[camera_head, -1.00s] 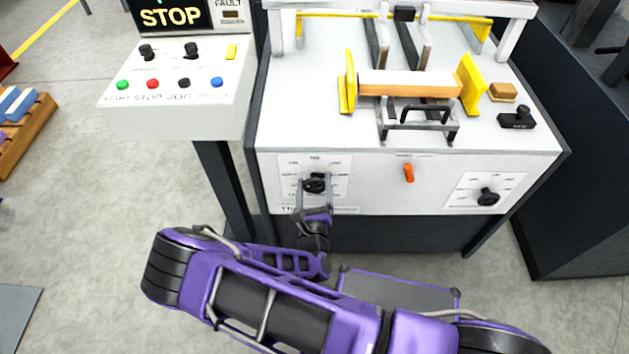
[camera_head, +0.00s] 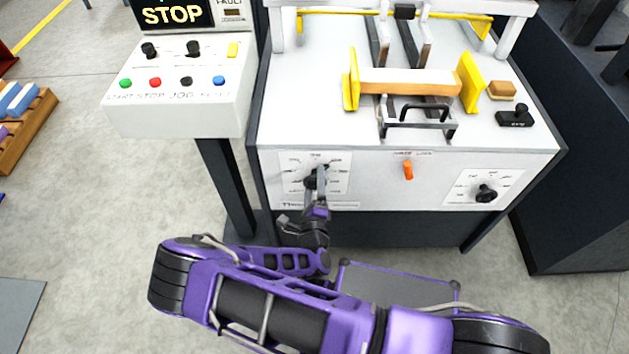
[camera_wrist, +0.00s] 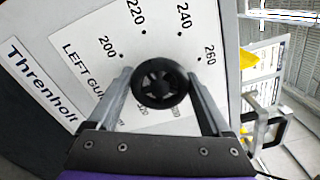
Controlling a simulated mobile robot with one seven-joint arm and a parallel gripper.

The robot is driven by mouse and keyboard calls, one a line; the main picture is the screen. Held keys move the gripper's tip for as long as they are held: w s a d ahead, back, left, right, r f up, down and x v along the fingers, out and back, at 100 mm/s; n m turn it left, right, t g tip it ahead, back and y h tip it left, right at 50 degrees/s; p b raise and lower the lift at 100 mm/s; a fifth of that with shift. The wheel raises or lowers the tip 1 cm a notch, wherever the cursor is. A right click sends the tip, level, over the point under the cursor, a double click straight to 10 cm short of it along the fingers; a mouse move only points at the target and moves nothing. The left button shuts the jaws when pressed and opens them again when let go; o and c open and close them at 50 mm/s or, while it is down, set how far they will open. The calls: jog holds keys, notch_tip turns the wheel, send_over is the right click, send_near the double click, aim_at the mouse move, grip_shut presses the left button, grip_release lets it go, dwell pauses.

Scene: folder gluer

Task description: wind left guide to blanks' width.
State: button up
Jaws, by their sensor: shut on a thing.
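The left guide knob (camera_wrist: 160,84) is a round black handwheel on a white dial plate marked "LEFT GU…" with numbers such as 200, 220, 240 and 260. It also shows on the machine's front panel in the head view (camera_head: 312,180). My gripper (camera_head: 317,186) is at the knob, its two fingers on either side of it, shut on it. The fingers and knob also show in the wrist view. The left guide (camera_head: 351,84) is a yellow plate at the left end of the blanks (camera_head: 410,78). The dial's pointer is hard to make out.
A yellow right guide (camera_head: 470,84) stands at the blanks' other end. An orange lever (camera_head: 407,170) and a second black knob (camera_head: 485,194) are on the front panel. The control box (camera_head: 180,85) with a lit STOP display stands at left.

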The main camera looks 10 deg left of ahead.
jog(key=shift+n, duration=0.3)
jog(key=o, duration=1.2)
jog(key=shift+c, duration=0.2)
jog(key=shift+s, duration=0.1)
jog(key=v, duration=1.7)
jog(key=shift+d, duration=0.15)
